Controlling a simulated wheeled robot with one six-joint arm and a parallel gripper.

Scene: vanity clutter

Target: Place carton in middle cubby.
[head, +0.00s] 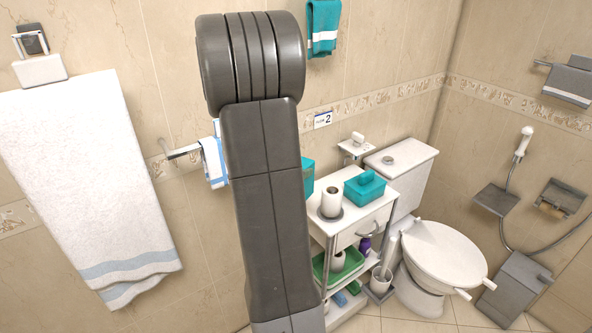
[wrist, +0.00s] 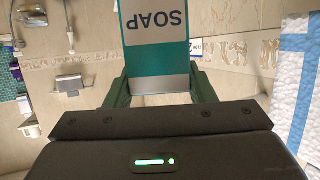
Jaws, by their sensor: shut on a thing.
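A teal and white carton marked SOAP (wrist: 158,50) fills the top middle of the wrist view, its lettering upside down. My gripper (wrist: 162,88) is shut on it, with one dark green finger on each side. In the head view my arm hides the gripper. A teal patch (head: 307,177) shows at the arm's right edge; I cannot tell whether it is the held carton. No middle cubby can be made out in either view.
A white cart (head: 375,215) right of my arm bears a paper roll (head: 331,201) and a teal box (head: 364,187). A toilet (head: 445,255) stands beside it. A small sign with a 2 (head: 322,120) is on the wall. A white towel (head: 85,185) hangs left.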

